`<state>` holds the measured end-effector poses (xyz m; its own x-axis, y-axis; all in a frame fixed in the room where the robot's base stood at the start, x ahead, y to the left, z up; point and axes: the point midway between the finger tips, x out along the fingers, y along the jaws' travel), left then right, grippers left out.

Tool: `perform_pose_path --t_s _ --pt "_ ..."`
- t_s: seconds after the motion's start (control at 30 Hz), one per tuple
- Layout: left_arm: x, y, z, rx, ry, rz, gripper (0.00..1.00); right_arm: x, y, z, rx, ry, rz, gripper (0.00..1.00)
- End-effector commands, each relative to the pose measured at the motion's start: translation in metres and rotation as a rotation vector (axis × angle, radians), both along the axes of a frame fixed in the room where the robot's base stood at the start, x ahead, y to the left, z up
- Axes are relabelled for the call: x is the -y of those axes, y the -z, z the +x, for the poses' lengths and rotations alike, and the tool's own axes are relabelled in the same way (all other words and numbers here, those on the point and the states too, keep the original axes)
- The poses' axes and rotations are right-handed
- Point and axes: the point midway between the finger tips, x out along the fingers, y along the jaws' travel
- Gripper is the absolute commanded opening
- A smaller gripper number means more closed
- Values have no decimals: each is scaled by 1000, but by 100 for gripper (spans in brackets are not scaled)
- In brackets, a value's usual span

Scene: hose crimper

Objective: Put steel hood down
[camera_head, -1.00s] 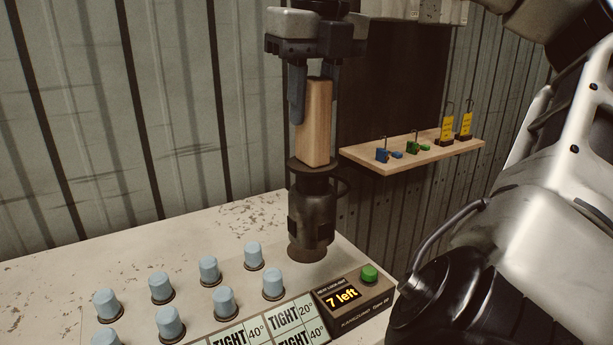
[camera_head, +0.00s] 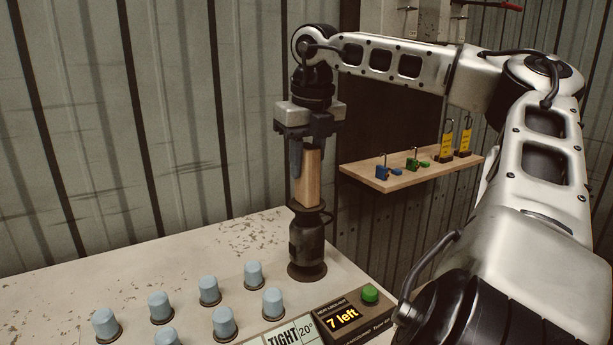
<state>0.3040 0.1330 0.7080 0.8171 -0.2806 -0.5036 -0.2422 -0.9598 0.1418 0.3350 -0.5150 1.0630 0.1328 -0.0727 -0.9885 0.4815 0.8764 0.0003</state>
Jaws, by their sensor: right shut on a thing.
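The steel hood (camera_head: 307,243) is a dark, upright cylinder with a wooden handle (camera_head: 308,180) on top. It stands at the far right part of the pale worktop (camera_head: 230,245), over a dark round base (camera_head: 307,272). Its lower edge looks at or very near that base; I cannot tell whether it touches. My right gripper (camera_head: 306,172) points down from above and is shut on the wooden handle. One finger shows along the handle's left side; the other is mostly hidden. My left gripper is not in view.
Several light-blue caps (camera_head: 209,291) stand at the front left. A box with a green button (camera_head: 370,293) and a display (camera_head: 343,317) reading "7 left" sits front right. A wooden shelf (camera_head: 390,184) with locks and yellow tags is behind right. My right arm fills the right side.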

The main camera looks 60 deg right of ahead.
Motion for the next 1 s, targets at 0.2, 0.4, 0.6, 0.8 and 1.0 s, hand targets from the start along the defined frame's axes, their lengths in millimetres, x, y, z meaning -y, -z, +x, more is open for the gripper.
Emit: perform_pose_path --t_s 0.2,0.4,0.6,0.8,1.0 --pt "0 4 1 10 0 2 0 0 29 0 1 0 0 0" --pt "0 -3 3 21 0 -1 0 0 29 0 2 0 -1 0" --pt "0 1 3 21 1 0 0 0 34 0 -1 0 0 33" --pt "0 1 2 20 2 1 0 0 33 0 -2 0 1 49" --pt "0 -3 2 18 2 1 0 0 29 0 -1 0 0 49"
